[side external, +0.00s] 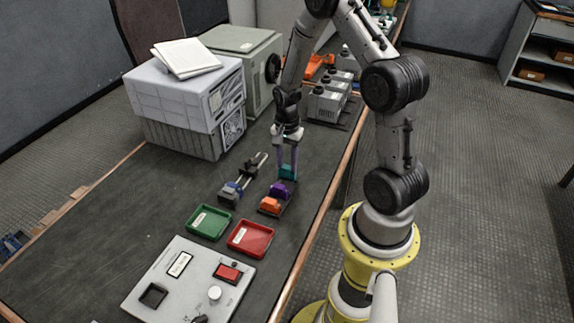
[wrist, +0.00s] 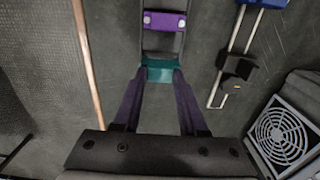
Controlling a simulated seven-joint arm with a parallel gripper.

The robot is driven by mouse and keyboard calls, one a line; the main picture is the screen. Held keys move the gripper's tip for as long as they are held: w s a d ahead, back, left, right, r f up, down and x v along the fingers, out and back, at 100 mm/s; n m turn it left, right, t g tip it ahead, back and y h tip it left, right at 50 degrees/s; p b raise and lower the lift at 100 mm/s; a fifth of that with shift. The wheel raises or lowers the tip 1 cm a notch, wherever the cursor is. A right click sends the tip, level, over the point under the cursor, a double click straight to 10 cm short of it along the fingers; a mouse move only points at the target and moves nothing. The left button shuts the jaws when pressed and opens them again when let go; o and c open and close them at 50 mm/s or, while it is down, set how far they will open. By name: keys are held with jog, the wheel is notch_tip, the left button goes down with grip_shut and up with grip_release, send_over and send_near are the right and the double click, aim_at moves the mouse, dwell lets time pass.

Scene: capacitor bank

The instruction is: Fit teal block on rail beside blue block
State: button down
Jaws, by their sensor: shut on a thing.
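My gripper (side external: 287,162) points down and is shut on the teal block (side external: 288,173). In the wrist view the teal block (wrist: 160,70) shows between the fingertips (wrist: 154,80), at the near end of a dark holder (wrist: 163,43). I cannot tell whether it still touches the holder. The rail (side external: 259,159) lies left of the gripper, with two rods, a blue block (side external: 231,190) toward its near end and a black piece (side external: 250,167) farther along. In the wrist view the rail (wrist: 221,88) is at right, with the black piece (wrist: 237,66) and blue block (wrist: 268,3).
A purple block (side external: 283,188) and an orange block (side external: 271,203) sit in the holder. Green (side external: 208,222) and red (side external: 250,238) trays and a control panel (side external: 184,284) lie nearer. Grey boxes (side external: 190,105) stand behind left. The table edge (side external: 318,215) is close on the right.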

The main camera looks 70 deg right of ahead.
jog(key=shift+r, duration=2.3)
jog(key=shift+m, duration=0.3)
jog(key=w+a, duration=0.8)
jog(key=w, duration=0.5)
jog(key=shift+f, duration=2.65)
jog(key=shift+f, duration=1.1)
